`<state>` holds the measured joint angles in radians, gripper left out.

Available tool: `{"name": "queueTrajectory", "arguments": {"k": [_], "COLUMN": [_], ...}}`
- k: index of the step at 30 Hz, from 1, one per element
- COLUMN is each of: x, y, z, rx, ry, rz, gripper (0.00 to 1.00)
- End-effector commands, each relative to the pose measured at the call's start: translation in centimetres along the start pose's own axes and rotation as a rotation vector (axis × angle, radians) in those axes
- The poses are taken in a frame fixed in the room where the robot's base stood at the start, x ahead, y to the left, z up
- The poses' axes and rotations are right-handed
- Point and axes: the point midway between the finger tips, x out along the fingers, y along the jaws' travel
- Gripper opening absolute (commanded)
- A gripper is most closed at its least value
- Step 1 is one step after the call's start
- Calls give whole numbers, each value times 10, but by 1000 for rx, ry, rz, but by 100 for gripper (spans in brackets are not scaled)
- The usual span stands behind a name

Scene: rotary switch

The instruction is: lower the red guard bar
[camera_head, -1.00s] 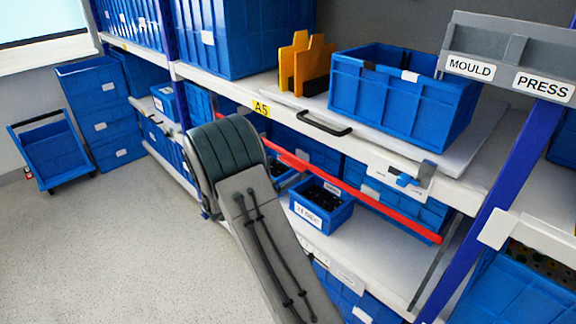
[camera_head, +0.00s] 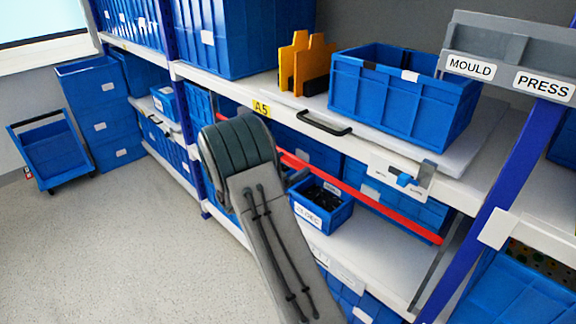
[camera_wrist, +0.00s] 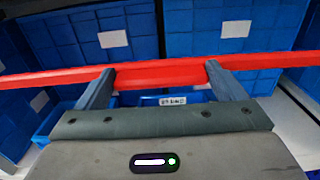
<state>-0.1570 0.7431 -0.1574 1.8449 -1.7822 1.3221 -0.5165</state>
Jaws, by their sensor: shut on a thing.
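The red guard bar (camera_head: 360,196) runs across the front of the shelf bay, below the upper board, in the head view. In the wrist view the bar (camera_wrist: 270,62) crosses the whole picture, with a thicker middle part (camera_wrist: 160,75) between my fingers. My gripper (camera_wrist: 161,78) is shut on that thicker part, one finger at each end of it. In the head view my arm hides the gripper and a left stretch of the bar.
Behind the bar stand blue bins (camera_wrist: 115,38) and a small labelled blue bin (camera_head: 322,207) on the lower shelf (camera_head: 370,255). Above are the upper shelf edge with a black handle (camera_head: 324,123) and a blue-knobbed rotary switch (camera_head: 405,180). Open floor (camera_head: 110,240) lies left.

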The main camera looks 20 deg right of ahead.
Motion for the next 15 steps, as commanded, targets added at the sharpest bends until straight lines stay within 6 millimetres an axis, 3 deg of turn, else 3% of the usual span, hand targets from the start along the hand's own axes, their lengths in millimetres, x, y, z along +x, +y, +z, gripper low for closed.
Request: {"name": "queueTrajectory", "arguments": {"k": [5,15], "x": [-1,0], "y": [0,0], "z": [-31,-125], "rx": [-2,-3], "ry": [1,1], "rz": [1,2], "gripper": [50,50]}}
